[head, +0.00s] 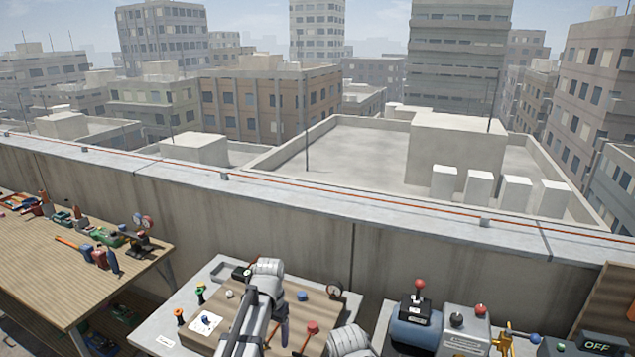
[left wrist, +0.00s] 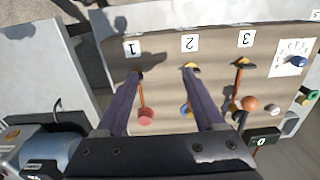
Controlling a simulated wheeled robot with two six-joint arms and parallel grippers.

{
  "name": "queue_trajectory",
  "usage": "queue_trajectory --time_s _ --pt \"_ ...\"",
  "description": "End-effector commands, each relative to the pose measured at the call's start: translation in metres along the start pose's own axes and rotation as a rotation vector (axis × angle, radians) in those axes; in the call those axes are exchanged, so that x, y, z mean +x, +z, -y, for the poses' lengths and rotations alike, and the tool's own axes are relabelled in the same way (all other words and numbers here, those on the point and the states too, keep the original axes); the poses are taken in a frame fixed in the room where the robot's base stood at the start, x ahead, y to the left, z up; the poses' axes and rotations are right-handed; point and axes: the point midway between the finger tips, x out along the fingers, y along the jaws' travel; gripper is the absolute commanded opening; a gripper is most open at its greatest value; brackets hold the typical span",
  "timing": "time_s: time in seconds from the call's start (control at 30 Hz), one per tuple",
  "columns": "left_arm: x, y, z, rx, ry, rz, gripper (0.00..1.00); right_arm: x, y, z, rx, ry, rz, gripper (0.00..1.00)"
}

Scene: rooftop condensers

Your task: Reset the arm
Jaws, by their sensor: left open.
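A tan board (left wrist: 215,122) carries several levers beside plates marked 1, 2 and 3. The lever at plate 1 has a red knob (left wrist: 146,117), the one at plate 2 a blue knob (left wrist: 186,110), the one at plate 3 an orange knob (left wrist: 249,103). The red knob (head: 312,327) also shows in the head view. My left gripper (left wrist: 162,72) is open over the board. My right gripper is not in view.
A wooden workbench (head: 75,270) with tools is at left. A parapet wall (head: 250,215) runs behind.

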Motion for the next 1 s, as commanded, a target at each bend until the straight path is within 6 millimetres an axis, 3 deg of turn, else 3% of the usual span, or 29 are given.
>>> queue_trajectory --time_s 0.03,0.2,0.4,0.53,1.0 --pt "0.0 0.031 -0.032 0.007 -0.009 0.008 0.7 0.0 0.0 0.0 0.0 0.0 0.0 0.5" --pt "0.0 0.098 -0.102 -0.006 -0.042 0.029 0.7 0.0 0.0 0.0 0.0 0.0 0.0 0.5" --pt "-0.001 0.149 -0.141 -0.021 -0.072 0.039 0.7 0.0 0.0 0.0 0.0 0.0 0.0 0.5" --pt "-0.001 0.157 -0.148 -0.026 -0.078 0.042 0.7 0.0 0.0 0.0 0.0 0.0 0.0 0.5" --pt "-0.001 0.156 -0.148 -0.027 -0.078 0.041 0.7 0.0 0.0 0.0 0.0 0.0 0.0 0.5"
